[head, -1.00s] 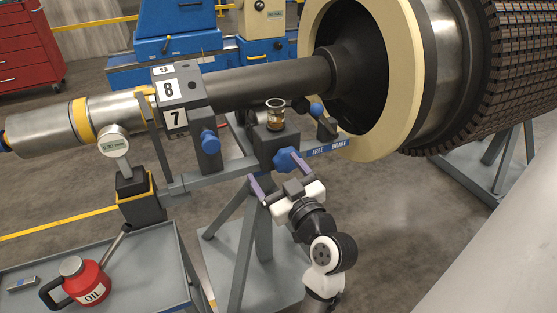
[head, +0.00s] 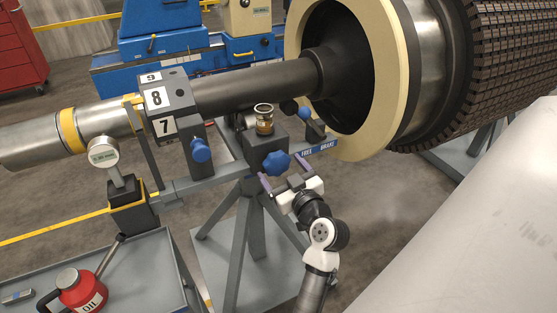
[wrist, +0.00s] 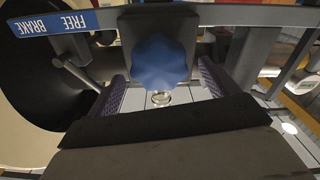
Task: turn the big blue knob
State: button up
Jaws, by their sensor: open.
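The big blue knob (head: 277,162) is a lobed star-shaped knob on the front of a dark block (head: 262,142) on the rotor stand. It also shows in the wrist view (wrist: 159,63), at the upper middle between my two purple-padded fingers. My gripper (head: 283,174) is open. Its fingers point toward the knob, one on each side of it in the wrist view. In the head view the fingertips are just below and in front of the knob. I cannot tell whether they touch it.
A smaller blue knob (head: 201,150) is on the numbered block's post at left. A glass oil cup (head: 264,118) stands on the dark block. A blue-ended lever (head: 305,116) is above the FREE/BRAKE label (head: 318,149). A cart (head: 150,265) with a red oil can (head: 83,290) stands lower left.

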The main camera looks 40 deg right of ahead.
jog(key=shift+x, duration=1.25)
jog(key=c, duration=1)
jog(key=m, duration=0.3)
jog(key=shift+m, duration=0.4)
jog(key=m+p, duration=0.1)
jog(key=m, duration=0.3)
jog(key=shift+d+m, duration=0.15)
jog(key=shift+m, duration=0.25)
